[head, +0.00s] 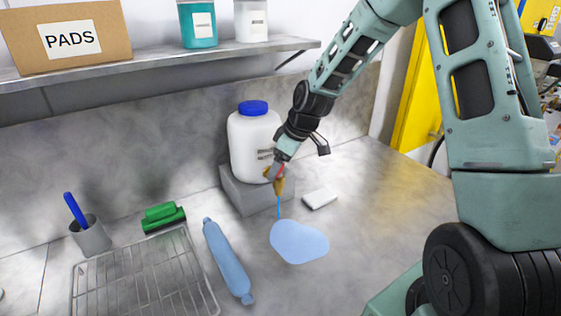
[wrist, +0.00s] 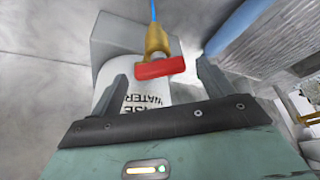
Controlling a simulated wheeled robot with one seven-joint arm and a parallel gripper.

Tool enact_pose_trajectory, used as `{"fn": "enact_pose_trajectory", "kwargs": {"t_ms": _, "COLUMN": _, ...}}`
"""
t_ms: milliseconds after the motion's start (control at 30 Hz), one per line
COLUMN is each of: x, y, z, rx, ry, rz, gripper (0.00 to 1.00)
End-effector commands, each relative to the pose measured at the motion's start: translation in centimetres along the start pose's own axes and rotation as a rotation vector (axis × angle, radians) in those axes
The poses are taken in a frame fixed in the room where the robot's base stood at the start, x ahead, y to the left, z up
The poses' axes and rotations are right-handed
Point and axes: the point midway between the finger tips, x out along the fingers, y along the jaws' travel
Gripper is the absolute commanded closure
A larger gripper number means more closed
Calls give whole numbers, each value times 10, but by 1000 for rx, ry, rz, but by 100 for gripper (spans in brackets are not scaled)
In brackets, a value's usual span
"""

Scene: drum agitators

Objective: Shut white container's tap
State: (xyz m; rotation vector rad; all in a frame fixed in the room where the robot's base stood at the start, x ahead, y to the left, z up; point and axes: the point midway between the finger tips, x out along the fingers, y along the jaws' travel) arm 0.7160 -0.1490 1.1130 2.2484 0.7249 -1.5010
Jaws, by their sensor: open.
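The white container (head: 252,145) has a blue cap and stands on a grey block. Its brass tap (head: 279,187) is low on the front, and a blue stream (head: 279,208) runs from it. In the wrist view the tap's red handle (wrist: 159,67) lies crosswise, with the brass body (wrist: 156,40) and stream beyond it. My gripper (head: 275,170) is at the tap. In the wrist view my gripper (wrist: 161,85) is open, one finger on each side below the handle; I cannot tell whether they touch it. The container's label (wrist: 148,100) is partly hidden.
A blue puddle (head: 299,243) spreads on the counter below the tap. The grey block (head: 250,198) supports the container. A shelf (head: 150,75) hangs above.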

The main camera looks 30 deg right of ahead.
Motion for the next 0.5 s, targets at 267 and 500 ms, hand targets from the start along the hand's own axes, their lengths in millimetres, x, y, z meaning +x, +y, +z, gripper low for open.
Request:
{"fn": "enact_pose_trajectory", "kwargs": {"t_ms": 267, "x": 3, "y": 0, "z": 0, "rx": 0, "ry": -1, "rz": 0, "gripper": 20}}
{"fn": "enact_pose_trajectory", "kwargs": {"t_ms": 500, "x": 3, "y": 0, "z": 0, "rx": -1, "ry": -1, "rz": -1, "gripper": 65}}
